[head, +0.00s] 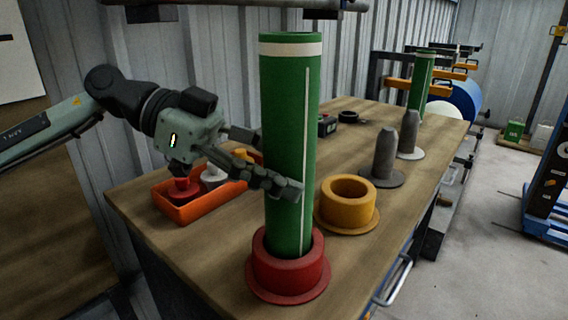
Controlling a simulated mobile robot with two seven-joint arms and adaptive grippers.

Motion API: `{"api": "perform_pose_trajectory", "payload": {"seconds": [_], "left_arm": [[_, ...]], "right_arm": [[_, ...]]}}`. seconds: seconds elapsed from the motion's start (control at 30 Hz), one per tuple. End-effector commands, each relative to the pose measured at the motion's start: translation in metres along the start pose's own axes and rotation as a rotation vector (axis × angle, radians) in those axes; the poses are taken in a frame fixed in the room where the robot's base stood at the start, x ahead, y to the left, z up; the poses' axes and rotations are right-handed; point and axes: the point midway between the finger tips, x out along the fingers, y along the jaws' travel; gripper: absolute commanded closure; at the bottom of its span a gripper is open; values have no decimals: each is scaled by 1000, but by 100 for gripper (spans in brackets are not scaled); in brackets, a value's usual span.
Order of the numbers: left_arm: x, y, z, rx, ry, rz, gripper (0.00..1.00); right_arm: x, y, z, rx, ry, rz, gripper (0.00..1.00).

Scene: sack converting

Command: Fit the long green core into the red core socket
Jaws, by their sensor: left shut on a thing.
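The long green core (287,110) stands upright, with a pale band near its top and a pale stripe down its side. Its lower end is inside the ring of the red core socket (288,277) at the table's near edge. The socket's front wall hides the core's bottom, so I cannot tell how deep it sits. My left gripper (262,165) is shut on the core at about mid-height, one finger across its front, the other partly hidden behind it. My right gripper is not in view.
A yellow socket (347,203) stands right of the red one. Grey cone-topped posts (384,158) and another green core (421,85) stand further back on the wooden table (150,238). An orange tray (188,208) with small red and white parts lies left, under my gripper.

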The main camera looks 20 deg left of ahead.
Motion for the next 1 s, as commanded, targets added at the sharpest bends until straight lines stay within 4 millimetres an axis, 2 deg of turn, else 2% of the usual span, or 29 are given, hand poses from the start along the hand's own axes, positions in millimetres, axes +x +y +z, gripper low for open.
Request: {"api": "perform_pose_trajectory", "payload": {"seconds": [0.47, 0.5, 0.67, 1.0], "left_arm": [[4, 0, 10, 1, 3, -1, 100], [4, 0, 9, 2, 3, -2, 43], [4, 0, 9, 1, 2, -1, 23], [2, 0, 11, -1, -2, 0, 23]], "right_arm": [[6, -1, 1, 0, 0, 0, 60], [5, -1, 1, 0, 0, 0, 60], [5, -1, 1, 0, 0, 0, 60], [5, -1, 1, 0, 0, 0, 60]]}}
